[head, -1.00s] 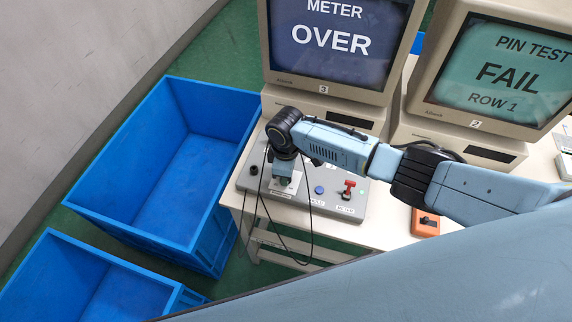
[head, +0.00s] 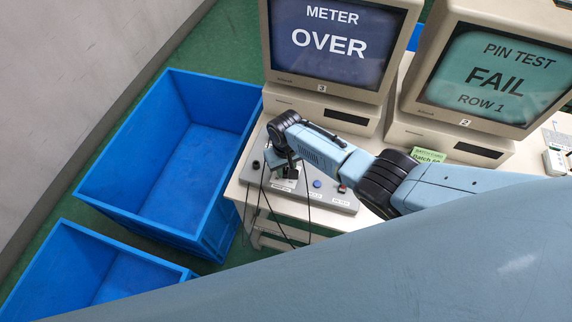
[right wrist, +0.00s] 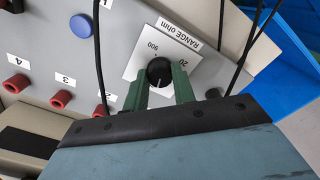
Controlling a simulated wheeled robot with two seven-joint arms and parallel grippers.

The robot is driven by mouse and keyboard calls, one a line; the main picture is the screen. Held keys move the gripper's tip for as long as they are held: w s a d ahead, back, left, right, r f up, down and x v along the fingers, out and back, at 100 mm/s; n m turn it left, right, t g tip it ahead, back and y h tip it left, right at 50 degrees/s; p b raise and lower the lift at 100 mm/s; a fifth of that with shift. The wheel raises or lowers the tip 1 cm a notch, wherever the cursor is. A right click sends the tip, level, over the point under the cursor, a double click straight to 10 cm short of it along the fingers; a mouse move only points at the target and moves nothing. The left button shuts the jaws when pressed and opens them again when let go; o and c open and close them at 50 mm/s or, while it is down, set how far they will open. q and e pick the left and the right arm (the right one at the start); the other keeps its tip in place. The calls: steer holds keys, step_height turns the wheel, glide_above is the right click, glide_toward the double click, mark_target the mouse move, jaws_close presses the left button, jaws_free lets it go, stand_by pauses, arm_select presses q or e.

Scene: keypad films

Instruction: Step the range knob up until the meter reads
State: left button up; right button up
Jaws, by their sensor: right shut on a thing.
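The range knob (right wrist: 159,72) is a round black knob on a white plate (right wrist: 136,62) marked "RANGE ohm", seen in the right wrist view. My right gripper (right wrist: 160,84) is shut on it, with a green finger on either side. In the head view my right gripper (head: 287,170) is at the left part of the grey panel (head: 343,203), and the knob is hidden there. The meter screen (head: 334,40), on monitor 3, reads "OVER". My left gripper is not in view.
A blue button (right wrist: 81,26) and several red sockets (right wrist: 62,98) are on the panel near the knob. Thin black cables (right wrist: 247,45) hang beside my gripper. Blue crates (head: 170,170) stand on the floor at left. Monitor 2 (head: 495,75) reads "PIN TEST FAIL ROW 1".

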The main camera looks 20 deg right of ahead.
mark_target(286, 170)
steer(key=shift+w+r+m+p, duration=0.1)
steer(key=shift+m+p, duration=0.2)
steer(key=shift+m, duration=1)
steer(key=o, duration=1)
step_height(286, 170, up, 13)
steer(key=p, duration=0.4)
steer(key=shift+r+p, duration=0.15)
steer(key=shift+p, duration=0.15)
